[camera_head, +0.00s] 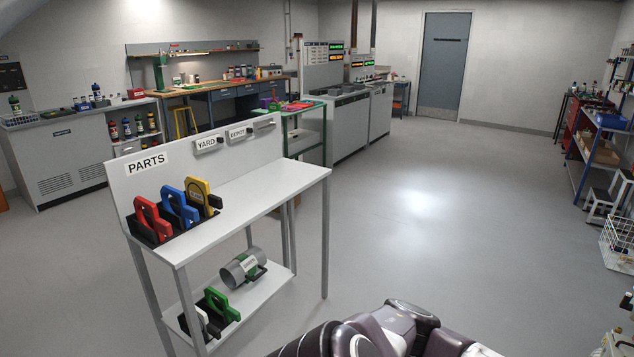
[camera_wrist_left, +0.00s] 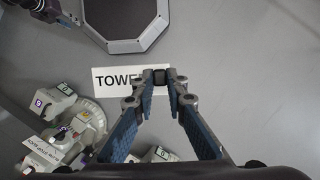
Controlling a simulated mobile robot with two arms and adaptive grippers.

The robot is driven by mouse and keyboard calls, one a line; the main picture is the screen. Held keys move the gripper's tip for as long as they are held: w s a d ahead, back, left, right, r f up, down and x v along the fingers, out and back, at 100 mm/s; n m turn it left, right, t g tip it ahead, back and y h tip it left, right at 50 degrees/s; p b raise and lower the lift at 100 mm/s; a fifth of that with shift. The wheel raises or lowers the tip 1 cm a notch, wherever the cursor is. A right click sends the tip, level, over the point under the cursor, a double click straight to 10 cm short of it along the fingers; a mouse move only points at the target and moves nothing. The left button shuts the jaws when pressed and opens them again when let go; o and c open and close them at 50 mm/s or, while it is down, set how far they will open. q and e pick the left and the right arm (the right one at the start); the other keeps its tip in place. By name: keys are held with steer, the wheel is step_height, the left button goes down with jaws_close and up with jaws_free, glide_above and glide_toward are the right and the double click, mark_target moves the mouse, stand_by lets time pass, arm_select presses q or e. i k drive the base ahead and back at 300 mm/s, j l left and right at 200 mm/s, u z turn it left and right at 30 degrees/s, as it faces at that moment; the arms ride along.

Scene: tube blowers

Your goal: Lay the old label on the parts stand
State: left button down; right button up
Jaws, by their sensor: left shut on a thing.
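The white label (camera_wrist_left: 118,79) shows in the left wrist view with black letters starting "TOWE"; the rest is hidden by the fingers. My left gripper (camera_wrist_left: 160,76) is shut on its right part, above the grey floor. The parts stand (camera_head: 270,189) is in the head view, a white table with a back panel marked PARTS and a lower shelf. Its top is bare on the right. My left gripper is not visible in the head view. A dark end of what may be my right gripper shows at the top left of the wrist view; its fingers are unclear.
Red (camera_head: 150,218), blue (camera_head: 178,207) and yellow (camera_head: 199,196) handled parts stand at the left of the tabletop. YARD (camera_head: 207,144) and DEPOT (camera_head: 238,132) labels are on the panel. A grey cylinder (camera_head: 240,268) lies on the lower shelf. Floor right of the stand is clear.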

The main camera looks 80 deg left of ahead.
mark_target(258, 193)
steer(key=j+u, duration=0.1)
steer(key=u, duration=0.35)
steer(key=j+u, duration=0.15)
steer(key=u, duration=0.3)
steer(key=j+u, duration=0.1)
steer(key=u, duration=0.3)
steer(key=j+u, duration=0.1)
steer(key=u, duration=0.35)
